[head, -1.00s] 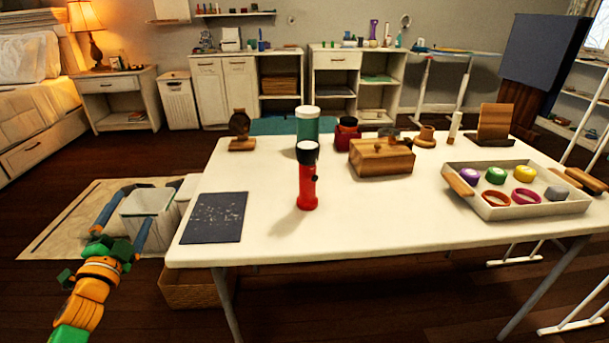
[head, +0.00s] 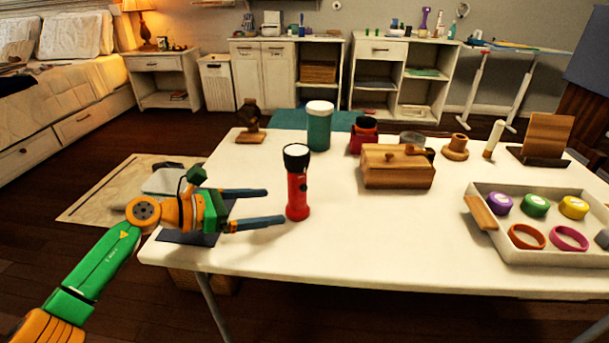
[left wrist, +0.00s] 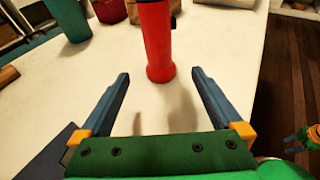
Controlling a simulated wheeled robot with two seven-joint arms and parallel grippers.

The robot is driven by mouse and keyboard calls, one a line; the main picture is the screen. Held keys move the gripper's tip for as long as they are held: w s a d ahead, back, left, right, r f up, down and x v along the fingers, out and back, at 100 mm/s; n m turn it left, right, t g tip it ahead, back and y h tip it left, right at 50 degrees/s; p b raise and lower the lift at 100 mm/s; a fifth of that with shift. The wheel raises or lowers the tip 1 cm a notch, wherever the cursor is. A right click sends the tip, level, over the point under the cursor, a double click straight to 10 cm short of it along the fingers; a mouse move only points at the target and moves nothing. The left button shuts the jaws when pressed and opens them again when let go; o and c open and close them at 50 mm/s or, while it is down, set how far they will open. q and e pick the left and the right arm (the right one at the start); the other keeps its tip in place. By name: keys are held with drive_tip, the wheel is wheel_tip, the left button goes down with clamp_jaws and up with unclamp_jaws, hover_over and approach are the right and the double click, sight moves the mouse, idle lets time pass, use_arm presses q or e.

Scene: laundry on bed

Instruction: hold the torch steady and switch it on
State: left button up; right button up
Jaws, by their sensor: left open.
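The red torch (head: 298,195) stands upright on the white table, its wide black head with a pale lens on top. A small dark part on its right side may be the switch. My left gripper (head: 275,206) is open, low over the table just left of the torch, fingers pointing at it. In the left wrist view the torch's red lower body (left wrist: 157,42) stands just beyond and between the open fingertips (left wrist: 160,75); its head is cut off. A small green and orange part of my right arm (left wrist: 303,138) shows at that view's right edge; its jaws are unclear.
A dark mat (head: 187,238) lies under my left gripper. A teal canister (head: 319,130) and a red jar (head: 362,138) stand behind the torch. A wooden box (head: 398,172) and a white tray (head: 482,232) with rings and round lids are to the right. The table front is clear.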

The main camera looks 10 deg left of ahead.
sight(289, 204)
use_arm(q)
drive_tip(key=b+x, duration=0.2)
drive_tip(key=x, duration=0.4)
drive_tip(key=shift+w+d+f, duration=0.1)
drive_tip(key=shift+f, duration=0.15)
drive_tip(key=shift+w+d, duration=0.15)
drive_tip(key=shift+d, duration=0.05)
drive_tip(key=shift+w+d, duration=0.1)
drive_tip(key=shift+d, duration=0.05)
drive_tip(key=c, duration=1.3)
use_arm(e)
drive_tip(key=shift+w+d+f, duration=0.1)
drive_tip(key=shift+w+f, duration=0.05)
drive_tip(key=shift+f, duration=0.45)
drive_tip(key=shift+w+d+f, duration=0.1)
drive_tip(key=shift+f, duration=0.45)
drive_tip(key=shift+w, duration=0.25)
